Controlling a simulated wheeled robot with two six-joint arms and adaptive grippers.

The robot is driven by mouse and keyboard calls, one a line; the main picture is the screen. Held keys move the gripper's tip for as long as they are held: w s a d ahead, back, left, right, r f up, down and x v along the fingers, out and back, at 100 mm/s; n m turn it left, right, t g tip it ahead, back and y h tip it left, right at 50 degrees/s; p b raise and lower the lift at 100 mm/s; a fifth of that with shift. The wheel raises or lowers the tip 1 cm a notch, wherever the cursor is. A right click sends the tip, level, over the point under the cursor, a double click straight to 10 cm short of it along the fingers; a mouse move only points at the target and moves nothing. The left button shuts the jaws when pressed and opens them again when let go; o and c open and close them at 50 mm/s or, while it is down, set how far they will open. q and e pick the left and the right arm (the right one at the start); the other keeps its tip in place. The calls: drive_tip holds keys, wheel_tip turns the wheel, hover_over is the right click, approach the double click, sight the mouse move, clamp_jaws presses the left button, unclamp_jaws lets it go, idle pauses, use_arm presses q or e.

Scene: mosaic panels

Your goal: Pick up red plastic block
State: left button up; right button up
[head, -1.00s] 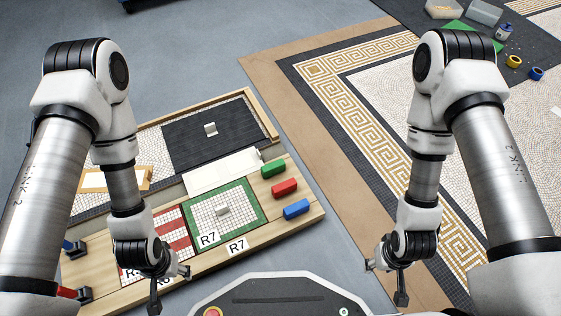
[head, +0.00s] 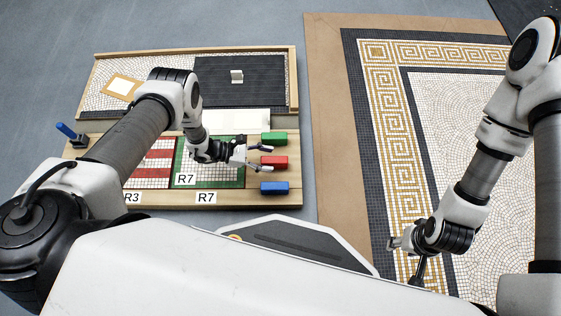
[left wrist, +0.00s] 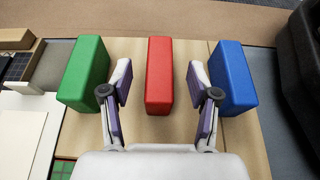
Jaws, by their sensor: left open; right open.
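The red plastic block (head: 275,162) lies on the wooden board's right end, between a green block (head: 273,138) and a blue block (head: 274,187). My left gripper (head: 261,158) is open and empty, its fingers pointing at the red block from its left side. In the left wrist view the red block (left wrist: 159,75) stands centred ahead between the open fingers of the left gripper (left wrist: 159,82), with the green block (left wrist: 84,74) on the left and the blue block (left wrist: 232,78) on the right. My right gripper (head: 402,243) is open over the patterned floor, away from the blocks.
A green-bordered mosaic panel (head: 237,174) marked R7 lies under the left gripper. A patterned mosaic floor (head: 435,120) spreads on the right.

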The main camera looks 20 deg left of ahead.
sight(282, 161)
use_arm(q)
drive_tip(key=b+x, duration=0.2)
drive_tip(key=x, duration=0.3)
drive_tip(key=shift+d+f, duration=0.1)
drive_tip(key=shift+f, duration=0.2)
drive_tip(key=shift+w+d, duration=0.1)
drive_tip(key=shift+d, duration=0.05)
drive_tip(key=shift+r, duration=0.15)
drive_tip(key=shift+c, duration=0.7)
clamp_jaws()
